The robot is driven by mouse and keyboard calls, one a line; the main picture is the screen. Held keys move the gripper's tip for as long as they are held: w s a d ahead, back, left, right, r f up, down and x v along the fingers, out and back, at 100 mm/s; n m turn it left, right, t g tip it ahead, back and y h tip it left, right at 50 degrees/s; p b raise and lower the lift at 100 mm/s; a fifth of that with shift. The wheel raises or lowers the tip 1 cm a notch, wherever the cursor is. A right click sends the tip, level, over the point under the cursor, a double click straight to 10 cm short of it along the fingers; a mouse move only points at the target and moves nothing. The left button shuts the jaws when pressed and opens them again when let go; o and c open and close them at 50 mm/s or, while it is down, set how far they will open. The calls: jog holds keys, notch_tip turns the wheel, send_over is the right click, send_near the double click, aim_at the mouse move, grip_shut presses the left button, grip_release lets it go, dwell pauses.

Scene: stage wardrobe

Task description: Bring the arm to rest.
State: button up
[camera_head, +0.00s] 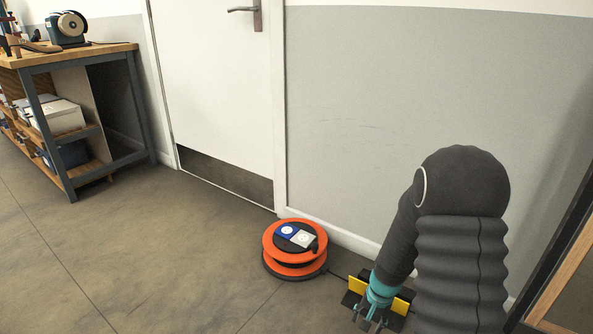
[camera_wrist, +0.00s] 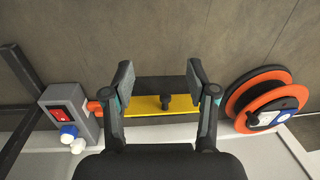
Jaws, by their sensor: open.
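My gripper (camera_wrist: 161,82) is open in the wrist view, its two fingers apart with nothing held between them. In the head view my gripper (camera_head: 370,322) hangs low at the lower right, at the end of my dark sleeved arm, and points down. A yellow and black object (camera_wrist: 150,106) with a dark knob lies beyond the fingers near the wall. Part of this yellow object (camera_head: 357,285) shows behind my gripper in the head view. I cannot tell whether the fingers touch it.
An orange cable reel (camera_head: 295,262) stands on the floor by the wall, left of my gripper. A grey box (camera_wrist: 74,117) with a red switch is at the wrist view's left. A workbench (camera_head: 100,52) and white door (camera_head: 215,85) stand farther left. A dark-framed wooden edge (camera_head: 560,275) is at right.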

jog(key=s+a+r+n+t+p, duration=0.1)
jog(key=s+r, duration=0.6)
jog(key=r, duration=0.7)
jog(key=s+a+r+n+t+p, duration=0.1)
jog(key=s+r+n+t+p, duration=0.1)
jog(key=s+r, duration=0.5)
jog(key=s+a+r+n+t+h+p, duration=0.1)
jog(key=s+r+p, duration=0.4)
jog(key=r, duration=1.5)
jog(key=shift+s+a+r+n+t, duration=0.3)
jog(key=shift+s+a+n+t, duration=0.25)
jog(key=shift+s+n, duration=0.55)
jog(key=shift+s, duration=0.1)
